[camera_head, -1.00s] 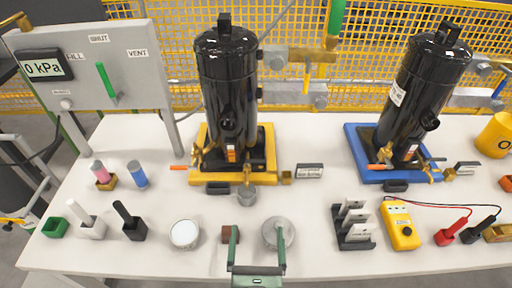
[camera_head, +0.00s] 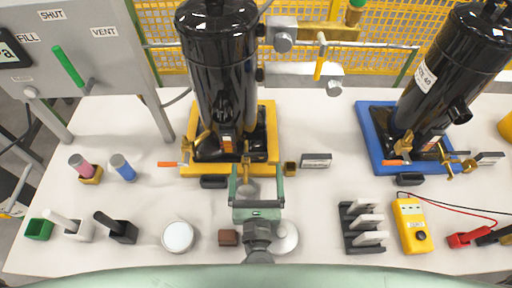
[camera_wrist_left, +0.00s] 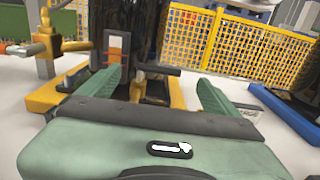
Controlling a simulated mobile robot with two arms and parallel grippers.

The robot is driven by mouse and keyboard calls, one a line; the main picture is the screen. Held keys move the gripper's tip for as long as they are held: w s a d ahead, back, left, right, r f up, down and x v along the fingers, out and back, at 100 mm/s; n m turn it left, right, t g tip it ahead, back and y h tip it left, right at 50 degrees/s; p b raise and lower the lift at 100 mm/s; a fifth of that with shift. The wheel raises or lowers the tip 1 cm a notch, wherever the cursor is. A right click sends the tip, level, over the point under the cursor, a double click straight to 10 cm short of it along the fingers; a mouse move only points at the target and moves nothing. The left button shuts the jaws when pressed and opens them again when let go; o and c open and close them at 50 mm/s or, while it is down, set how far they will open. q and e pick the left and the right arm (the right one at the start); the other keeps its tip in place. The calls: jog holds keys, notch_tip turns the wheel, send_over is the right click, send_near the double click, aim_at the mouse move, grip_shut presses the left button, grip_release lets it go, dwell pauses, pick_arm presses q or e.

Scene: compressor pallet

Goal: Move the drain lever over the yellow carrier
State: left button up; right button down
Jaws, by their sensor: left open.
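The yellow carrier (camera_head: 190,171) stands at the middle back of the table, under a black cylinder. It also shows in the left wrist view (camera_wrist_left: 45,98). A brass valve with a short dark lever (camera_wrist_left: 158,70) sits at its front, seemingly the drain lever; in the head view its brass part (camera_head: 246,161) is small. Another brass valve with an orange handle (camera_head: 167,164) is at the carrier's left. My left gripper (camera_head: 257,172) is open at the carrier's front edge, its fingers either side of the front lever in the left wrist view (camera_wrist_left: 160,82). My right gripper is not in view.
A blue carrier (camera_head: 370,140) with another cylinder stands right. A white round dish (camera_head: 178,236) is at the front.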

aim_at(256, 156)
pick_arm(q)
jog(key=w+p, duration=0.1)
jog(key=w, duration=0.4)
jog(key=shift+w, duration=0.55)
jog(key=c, duration=1.4)
jog(key=shift+o, duration=0.2)
